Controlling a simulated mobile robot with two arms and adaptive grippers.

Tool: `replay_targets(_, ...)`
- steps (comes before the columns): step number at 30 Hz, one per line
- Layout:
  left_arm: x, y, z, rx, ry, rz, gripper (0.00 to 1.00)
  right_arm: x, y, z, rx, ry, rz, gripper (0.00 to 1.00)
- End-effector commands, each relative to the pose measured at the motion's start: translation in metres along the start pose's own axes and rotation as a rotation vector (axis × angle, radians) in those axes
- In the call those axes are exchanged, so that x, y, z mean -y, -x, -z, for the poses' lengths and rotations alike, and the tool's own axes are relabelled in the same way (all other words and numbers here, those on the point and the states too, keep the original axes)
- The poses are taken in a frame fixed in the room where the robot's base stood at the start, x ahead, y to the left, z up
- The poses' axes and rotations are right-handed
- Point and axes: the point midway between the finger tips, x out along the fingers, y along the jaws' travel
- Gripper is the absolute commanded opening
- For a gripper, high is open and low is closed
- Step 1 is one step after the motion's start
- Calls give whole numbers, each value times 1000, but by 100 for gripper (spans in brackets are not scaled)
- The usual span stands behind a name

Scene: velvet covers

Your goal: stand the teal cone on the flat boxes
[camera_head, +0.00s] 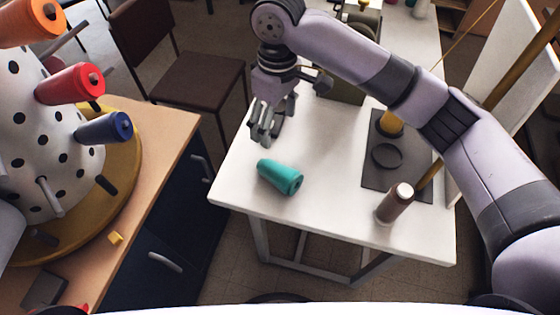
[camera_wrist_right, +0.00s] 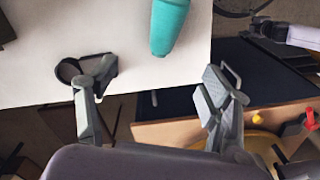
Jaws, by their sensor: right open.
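The teal cone (camera_head: 280,177) lies on its side on the white table, near its front left corner. In the right wrist view the cone (camera_wrist_right: 168,25) is at the top, beyond the fingers. My right gripper (camera_head: 268,130) is open and empty, behind the cone and apart from it. Its spread fingers show in the right wrist view (camera_wrist_right: 150,92). I cannot make out any flat boxes in either view.
A brown spool (camera_head: 395,204) stands on the white table (camera_head: 325,215) at the right front. A dark mat (camera_head: 378,174) bears a black ring (camera_head: 387,156). A dotted cone rack (camera_head: 35,145) with coloured spools is on the left counter (camera_head: 160,130). A brown chair (camera_head: 190,80) stands behind.

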Motion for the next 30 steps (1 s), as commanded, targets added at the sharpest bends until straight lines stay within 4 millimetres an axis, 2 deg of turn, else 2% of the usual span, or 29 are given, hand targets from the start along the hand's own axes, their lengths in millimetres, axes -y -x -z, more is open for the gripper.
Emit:
replay_targets(7, -6, 7, -34, 49, 1, -7, 75, 1, -52, -1, 5, 0, 2, 73)
replay_targets(11, -8, 10, -44, 65, 1, -9, 75, 1, -80, -1, 4, -1, 2, 73)
replay_targets(15, -7, 11, -41, 60, 1, -8, 75, 1, -102, -1, 2, 0, 1, 73)
replay_targets(23, -3, 13, -14, 19, 1, -4, 75, 2, -121, -1, 1, 1, 1, 73)
replay_targets(30, -4, 19, -17, 25, 2, -5, 75, 4, -156, -3, 2, 0, 1, 73)
